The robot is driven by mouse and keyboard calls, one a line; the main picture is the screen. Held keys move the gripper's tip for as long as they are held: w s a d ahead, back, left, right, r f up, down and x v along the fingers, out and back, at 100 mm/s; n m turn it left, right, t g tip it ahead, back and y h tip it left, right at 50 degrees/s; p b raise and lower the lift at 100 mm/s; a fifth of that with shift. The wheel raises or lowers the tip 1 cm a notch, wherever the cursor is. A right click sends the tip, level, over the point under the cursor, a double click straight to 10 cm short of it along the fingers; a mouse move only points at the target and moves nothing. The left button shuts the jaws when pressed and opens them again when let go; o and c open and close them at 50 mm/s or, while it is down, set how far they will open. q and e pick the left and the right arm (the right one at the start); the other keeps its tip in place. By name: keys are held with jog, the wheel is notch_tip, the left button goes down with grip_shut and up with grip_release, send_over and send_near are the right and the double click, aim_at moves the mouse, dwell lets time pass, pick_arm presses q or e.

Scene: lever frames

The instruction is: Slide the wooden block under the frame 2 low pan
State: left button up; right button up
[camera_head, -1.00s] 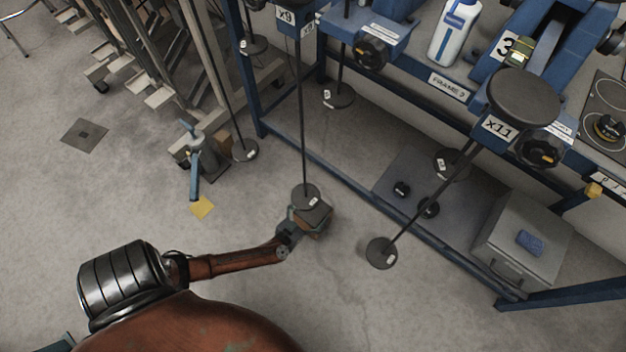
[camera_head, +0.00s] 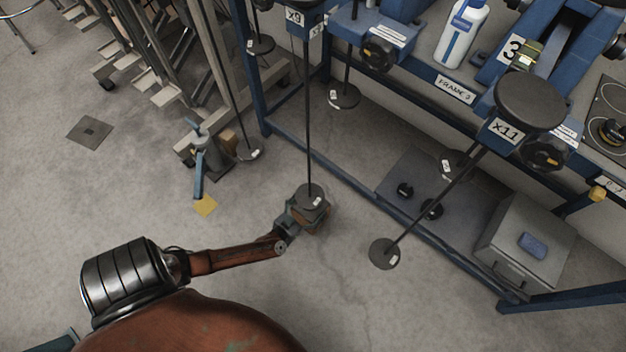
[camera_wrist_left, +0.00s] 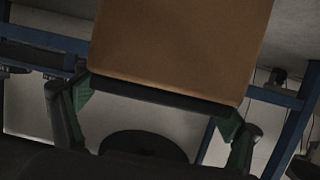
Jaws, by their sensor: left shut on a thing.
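My left gripper (camera_head: 292,218) is shut on the wooden block (camera_head: 316,228), low over the floor. In the left wrist view the brown block (camera_wrist_left: 180,45) fills the top middle, between the green-tipped fingers (camera_wrist_left: 160,103). A round dark pan (camera_head: 309,196) hangs on a long rod from the part marked x9 and overlaps the block in the head view. The block seems to be at or under the pan; contact and the gap between them cannot be told. A dark disc (camera_wrist_left: 143,145) also shows in the wrist view. My right gripper is out of view.
Another pan (camera_head: 384,253) hangs on a slanted rod from the x11 part to the right. A blue floor rail (camera_head: 350,189) runs behind the block. A grey box (camera_head: 525,245) stands at the right. A blue-handled stand (camera_head: 199,172) is at the left. Floor in front is clear.

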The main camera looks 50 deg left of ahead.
pick_arm(q)
jog(key=shift+s+a, duration=0.1)
jog(key=shift+a, duration=0.2)
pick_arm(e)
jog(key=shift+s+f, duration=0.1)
pick_arm(q)
jog(key=o, duration=1.6)
jog(key=shift+o, duration=0.3)
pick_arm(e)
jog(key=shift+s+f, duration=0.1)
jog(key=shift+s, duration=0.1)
pick_arm(q)
jog(key=v, duration=1.2)
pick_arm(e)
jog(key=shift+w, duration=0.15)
